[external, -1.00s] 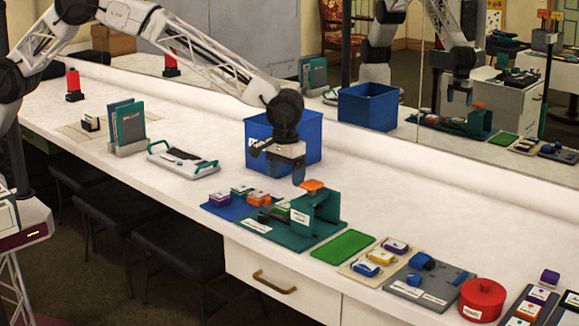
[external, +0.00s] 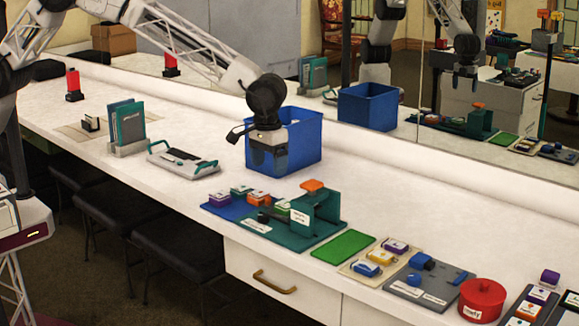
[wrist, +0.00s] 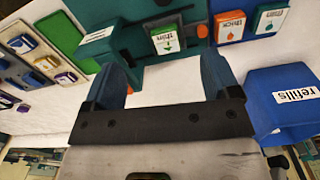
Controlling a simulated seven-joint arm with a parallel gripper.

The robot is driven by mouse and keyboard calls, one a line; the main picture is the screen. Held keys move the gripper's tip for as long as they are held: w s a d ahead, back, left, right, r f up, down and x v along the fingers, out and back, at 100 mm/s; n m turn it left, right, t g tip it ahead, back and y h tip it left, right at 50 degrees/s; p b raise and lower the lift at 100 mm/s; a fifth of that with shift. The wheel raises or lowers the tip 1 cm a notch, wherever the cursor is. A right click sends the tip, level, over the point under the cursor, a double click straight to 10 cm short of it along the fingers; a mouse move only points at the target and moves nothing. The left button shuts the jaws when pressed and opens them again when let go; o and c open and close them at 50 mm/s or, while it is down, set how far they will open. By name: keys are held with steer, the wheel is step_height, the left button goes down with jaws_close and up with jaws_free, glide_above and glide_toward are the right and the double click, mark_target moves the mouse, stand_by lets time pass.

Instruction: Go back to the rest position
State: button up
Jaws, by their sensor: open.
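My gripper (external: 268,163) is above the counter, in front of the blue bin (external: 305,142) in the external view. In the wrist view my gripper (wrist: 172,78) has its two blue fingers apart, with only bare white counter between them. Nothing is held. The bin labelled "refills" (wrist: 283,97) is close by at the right of the wrist view. Beyond the fingertips, a green block labelled "thin" (wrist: 168,38) shows by the teal stand (wrist: 95,20).
The teal stand (external: 325,205) with an orange top is right of my gripper. Blocks sit on the blue mat (external: 222,211). A green mat (external: 342,247), a grey tray (external: 420,303) and a red round pot (external: 482,300) lie to the right. A white clipboard-like device (external: 183,160) lies left.

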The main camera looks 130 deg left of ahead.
steer(key=s+d+r+m, duration=0.2)
steer(key=s+d+r, duration=0.1)
steer(key=d+r, duration=0.55)
steer(key=s+d+r+m, duration=0.2)
steer(key=s+d+r, duration=0.25)
steer(key=d, duration=0.65)
steer(key=s+d+r+m, duration=0.1)
steer(key=s+d+r, duration=0.2)
steer(key=s+d, duration=0.15)
steer(key=s+d+r+m+t, duration=0.1)
steer(key=s+d+r+m, duration=0.15)
steer(key=d, duration=0.35)
steer(key=s+d+r+m, duration=0.1)
steer(key=s+d+r, duration=0.1)
steer(key=s+d, duration=0.25)
steer(key=s+d+r+m, duration=0.2)
steer(key=s+d+m, duration=0.2)
steer(key=s+d, duration=1.15)
steer(key=s+d+f+m, duration=0.2)
steer(key=s, duration=0.7)
steer(key=s+d+f+m+t, duration=0.1)
steer(key=s+d+f+m, duration=0.1)
steer(key=s, duration=0.8)
steer(key=shift+d+f, duration=0.45)
steer(key=shift+d, duration=0.25)
